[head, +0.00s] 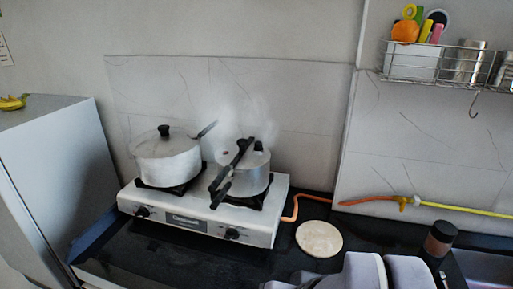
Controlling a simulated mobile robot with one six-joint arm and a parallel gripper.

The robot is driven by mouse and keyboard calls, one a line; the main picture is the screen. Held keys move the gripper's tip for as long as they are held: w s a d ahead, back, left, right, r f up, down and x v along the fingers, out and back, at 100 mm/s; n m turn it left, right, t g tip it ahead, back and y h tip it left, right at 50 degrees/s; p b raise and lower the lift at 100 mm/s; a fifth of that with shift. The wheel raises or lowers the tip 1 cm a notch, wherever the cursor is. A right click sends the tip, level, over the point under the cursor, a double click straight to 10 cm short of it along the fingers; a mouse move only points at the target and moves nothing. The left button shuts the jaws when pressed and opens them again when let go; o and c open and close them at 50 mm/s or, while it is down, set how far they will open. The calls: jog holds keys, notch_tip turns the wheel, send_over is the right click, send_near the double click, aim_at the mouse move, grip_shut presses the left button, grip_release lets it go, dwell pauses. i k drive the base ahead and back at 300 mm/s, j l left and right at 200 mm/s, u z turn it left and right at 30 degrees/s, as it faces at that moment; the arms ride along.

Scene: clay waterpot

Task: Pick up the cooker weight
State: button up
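A silver pressure cooker (252,182) with long black handles (232,172) stands on the right burner of the stove. A small dark piece (258,146) sits upright on top of its lid. It looks like the cooker weight, but it is too small to be sure. Pale steam hangs above the cooker. Pale grey rounded parts at the bottom right edge look like links of my arm. I see no gripper fingers, and the arm parts are well apart from the cooker.
A lidded pot (166,162) stands on the left burner of the white stove (185,228). A round pale board (319,239) lies on the black counter. A dark bottle-like object (440,240) stands at right. A wire rack (455,68) hangs above.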

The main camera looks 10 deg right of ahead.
aim_at(259, 146)
jog(key=i+j, duration=0.2)
jog(key=j, duration=0.2)
jog(key=i+j, duration=0.2)
jog(key=j, duration=0.15)
jog(key=i+j, duration=0.2)
jog(key=j, duration=0.2)
jog(key=i+j, duration=0.2)
jog(key=j, duration=0.2)
jog(key=i+j, duration=0.25)
jog(key=j, duration=0.15)
